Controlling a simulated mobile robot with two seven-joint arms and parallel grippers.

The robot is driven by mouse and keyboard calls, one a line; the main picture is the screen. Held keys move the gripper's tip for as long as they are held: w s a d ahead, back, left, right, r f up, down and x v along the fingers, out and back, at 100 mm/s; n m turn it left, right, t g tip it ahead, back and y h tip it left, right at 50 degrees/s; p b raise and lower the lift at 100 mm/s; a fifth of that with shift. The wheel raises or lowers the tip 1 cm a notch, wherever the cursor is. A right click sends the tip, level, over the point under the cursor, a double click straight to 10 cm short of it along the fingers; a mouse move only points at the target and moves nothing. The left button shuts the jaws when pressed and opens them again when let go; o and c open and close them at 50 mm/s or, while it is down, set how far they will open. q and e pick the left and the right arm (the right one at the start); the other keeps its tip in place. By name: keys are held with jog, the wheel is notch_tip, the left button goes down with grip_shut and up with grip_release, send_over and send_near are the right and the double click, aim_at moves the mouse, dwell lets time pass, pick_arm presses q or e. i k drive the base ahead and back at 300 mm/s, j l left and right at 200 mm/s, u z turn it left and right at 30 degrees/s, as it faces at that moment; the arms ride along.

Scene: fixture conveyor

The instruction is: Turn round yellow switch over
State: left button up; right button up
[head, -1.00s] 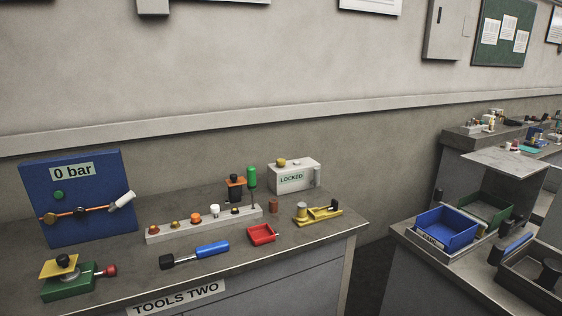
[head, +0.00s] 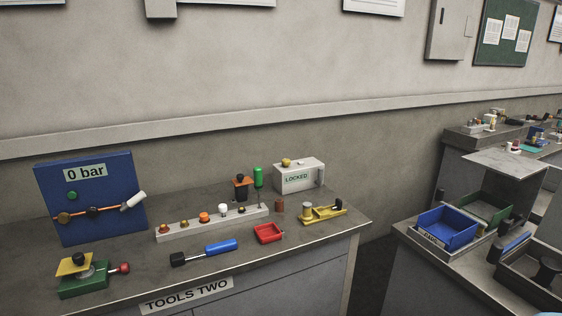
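No switch is plainly marked as the round yellow one.
The bench also holds a green block with a yellow plate (head: 75,265), a blue-handled tool (head: 221,246), a red tray (head: 268,233) and a yellow fixture (head: 325,212). Right of a gap, another bench holds a blue bin (head: 447,228). Some bench top between items is bare.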

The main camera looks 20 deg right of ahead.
aim_at(286, 163)
jog(key=i+j, duration=0.6)
jog(key=j, duration=0.2)
jog(key=i+j+z, duration=0.1)
jog(key=z, duration=1.55)
